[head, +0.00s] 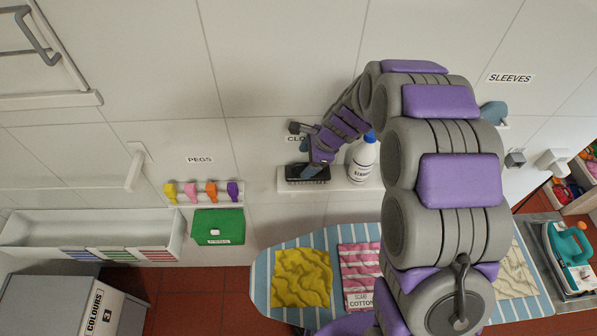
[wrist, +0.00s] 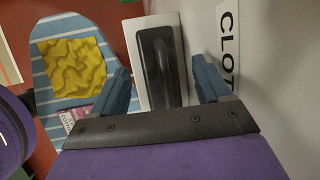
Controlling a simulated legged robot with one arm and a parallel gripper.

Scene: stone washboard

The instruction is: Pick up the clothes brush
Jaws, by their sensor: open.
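The clothes brush (head: 300,180) is a dark brush lying on a small white wall shelf (head: 350,184). In the wrist view the brush (wrist: 158,60) appears as a long black shape with a raised back, on the white shelf top. My gripper (head: 311,158) is just above the brush in the head view, with its blue fingers partly over it. In the wrist view my gripper (wrist: 163,82) is open and empty, one finger on each side of the brush's near end. I cannot tell the exact height left between fingertips and brush.
A white bottle with a blue cap (head: 363,158) stands on the shelf right of the brush. The wall is close behind. Below is a striped ironing board (head: 262,265) with a yellow cloth (head: 302,278). Colored pegs (head: 210,190) hang at left.

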